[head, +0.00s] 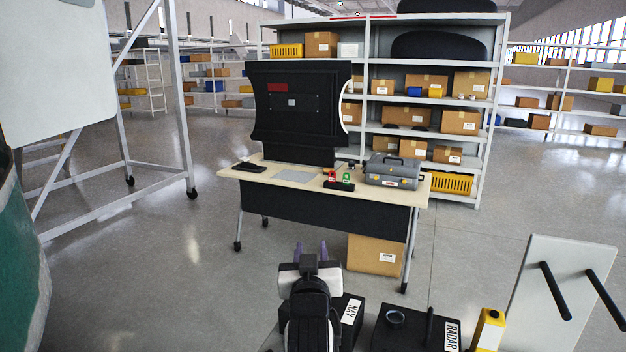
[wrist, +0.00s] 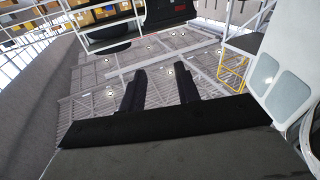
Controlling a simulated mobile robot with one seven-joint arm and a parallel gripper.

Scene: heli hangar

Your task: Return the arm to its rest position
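My gripper (head: 311,250) shows at the bottom middle of the head view, at the end of my dark arm. Its two fingers point away from me, toward the table, with a gap between them. In the wrist view the two dark fingers of my gripper (wrist: 162,86) stand apart with nothing between them. Behind them is the hangar's roof structure with small lights. The gripper touches nothing that I can see.
A table (head: 283,174) with a grey case (head: 392,172) and a black panel (head: 295,115) stands ahead. Below my arm are a NAV box (head: 350,314), a RADAR box (head: 415,330) and a yellow item (head: 488,330). A grey board (head: 560,290) stands right.

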